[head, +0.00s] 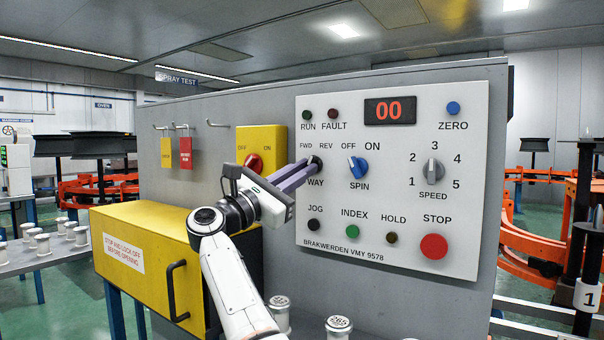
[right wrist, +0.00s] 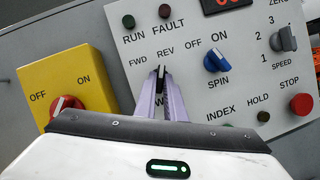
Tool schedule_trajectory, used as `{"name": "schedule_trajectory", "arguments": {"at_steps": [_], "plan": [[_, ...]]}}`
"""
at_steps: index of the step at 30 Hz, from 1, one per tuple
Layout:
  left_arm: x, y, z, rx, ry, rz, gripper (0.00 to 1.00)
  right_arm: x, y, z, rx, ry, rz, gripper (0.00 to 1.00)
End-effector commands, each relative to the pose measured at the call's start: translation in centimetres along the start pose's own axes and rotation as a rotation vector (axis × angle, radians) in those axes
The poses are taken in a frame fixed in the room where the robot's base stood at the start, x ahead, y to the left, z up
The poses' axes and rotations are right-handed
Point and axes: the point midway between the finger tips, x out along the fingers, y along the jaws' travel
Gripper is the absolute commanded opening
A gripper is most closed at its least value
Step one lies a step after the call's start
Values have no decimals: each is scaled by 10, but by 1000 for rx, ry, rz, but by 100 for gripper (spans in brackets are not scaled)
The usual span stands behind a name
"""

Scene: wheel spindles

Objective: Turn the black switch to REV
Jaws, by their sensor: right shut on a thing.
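The black switch (head: 317,161) labelled WAY sits on the light control panel, below the words FWD and REV. My right gripper (head: 312,166) reaches it from the left in the head view. In the right wrist view its two purple fingers (right wrist: 161,85) are shut on the black switch (right wrist: 160,80), one on each side. The fingers hide much of the knob and part of the WAY label. I cannot tell surely whether the knob points to FWD or REV. My left gripper is not in view.
Right of it is the blue SPIN switch (head: 358,167), with the grey SPEED knob (head: 433,171) beyond. Below are push buttons, including red STOP (head: 433,246). Left are a red switch on a yellow plate (head: 275,140) and a yellow box (head: 140,215) with a handle.

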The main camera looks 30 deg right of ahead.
Motion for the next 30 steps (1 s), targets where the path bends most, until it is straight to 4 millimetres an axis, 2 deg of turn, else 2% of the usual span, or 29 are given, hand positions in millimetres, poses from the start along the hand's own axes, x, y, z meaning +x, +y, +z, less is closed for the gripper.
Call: {"name": "schedule_trajectory", "arguments": {"at_steps": [11, 12, 14, 15, 24, 26, 30], "plan": [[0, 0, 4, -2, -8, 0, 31, -1, 0, -1, 6, 3, -3, 0], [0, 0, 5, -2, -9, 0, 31, -1, 0, -1, 6, 3, -3, 16], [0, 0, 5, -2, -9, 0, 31, -1, 0, -1, 6, 3, -3, 26], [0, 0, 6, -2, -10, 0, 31, -1, 0, -1, 6, 3, -2, 28], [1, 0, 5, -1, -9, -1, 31, -2, 0, -1, 4, 2, -1, 28], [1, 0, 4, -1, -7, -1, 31, -7, 0, -1, 5, 3, 0, 28], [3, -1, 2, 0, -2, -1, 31, -29, 1, -1, 5, 4, 2, 28]]}}
